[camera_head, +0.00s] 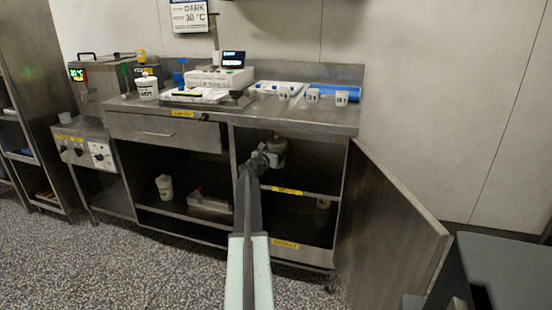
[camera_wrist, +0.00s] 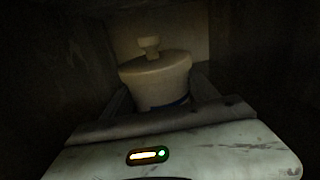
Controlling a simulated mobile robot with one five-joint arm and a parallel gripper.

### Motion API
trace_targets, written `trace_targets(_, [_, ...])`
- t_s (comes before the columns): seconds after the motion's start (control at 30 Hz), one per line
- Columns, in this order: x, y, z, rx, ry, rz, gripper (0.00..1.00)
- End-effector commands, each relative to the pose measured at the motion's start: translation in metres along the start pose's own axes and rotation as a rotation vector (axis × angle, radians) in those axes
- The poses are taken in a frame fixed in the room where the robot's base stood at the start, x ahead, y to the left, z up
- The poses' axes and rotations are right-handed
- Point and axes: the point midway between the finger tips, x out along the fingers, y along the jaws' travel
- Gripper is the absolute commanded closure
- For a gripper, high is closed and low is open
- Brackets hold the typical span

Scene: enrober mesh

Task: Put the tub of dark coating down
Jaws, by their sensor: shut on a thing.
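My gripper (camera_head: 264,157) is inside the right bay of the steel bench's cupboard, above its middle shelf (camera_head: 310,193). It is shut on a tub (camera_head: 278,153). In the wrist view the tub (camera_wrist: 155,82) is pale, with a lid, a knob on top and a blue band low down. It leans a little in that picture. My fingers (camera_wrist: 163,95) are on either side of it. The tub's base is hidden, so I cannot tell whether it touches the shelf. No writing on it is readable.
The cupboard door (camera_head: 388,225) stands open at the right. A small container (camera_head: 323,203) sits below the middle shelf. A white tub (camera_head: 165,187) and a metal box (camera_head: 209,201) stand in the left bay. The benchtop (camera_head: 330,116) holds a scale, tubs, cups and trays.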

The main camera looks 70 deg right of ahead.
Motion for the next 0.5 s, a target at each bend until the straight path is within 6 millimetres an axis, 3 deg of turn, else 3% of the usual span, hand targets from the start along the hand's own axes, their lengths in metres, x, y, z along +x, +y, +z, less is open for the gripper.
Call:
trace_targets(0.17, [0.0, 0.0, -0.006, -0.001, -0.001, 0.001, 1.0])
trace_targets(0.37, [0.0, 0.002, -0.037, -0.001, -0.001, 0.001, 1.0])
trace_targets(0.5, [-0.001, 0.002, -0.036, -0.001, -0.001, 0.001, 1.0])
